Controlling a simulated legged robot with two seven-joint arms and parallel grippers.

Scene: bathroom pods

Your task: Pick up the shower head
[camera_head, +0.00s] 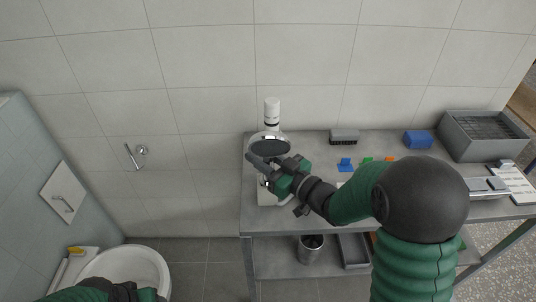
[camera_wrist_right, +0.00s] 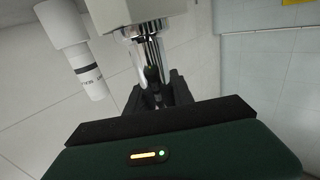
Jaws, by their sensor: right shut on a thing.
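The shower head (camera_head: 268,139) has a round grey face with a pale rim and shows above the left end of the grey bench (camera_head: 300,218). My right gripper (camera_head: 268,166) reaches across from the right, just below the round face, and hides part of the shower head. In the right wrist view, the fingers (camera_wrist_right: 155,88) are shut on the chrome part of the shower head (camera_wrist_right: 145,32). I cannot tell whether it touches the bench. My left gripper (camera_head: 125,291) shows only partly at the bottom left, and its fingers are unclear.
A white bottle (camera_head: 272,113) with a dark band stands close behind the shower head. A dark brush-like block (camera_head: 344,136), small coloured pieces (camera_head: 345,165), a blue box (camera_head: 417,140) and a grey crate (camera_head: 484,148) are farther right. A toilet (camera_head: 128,262) is at lower left.

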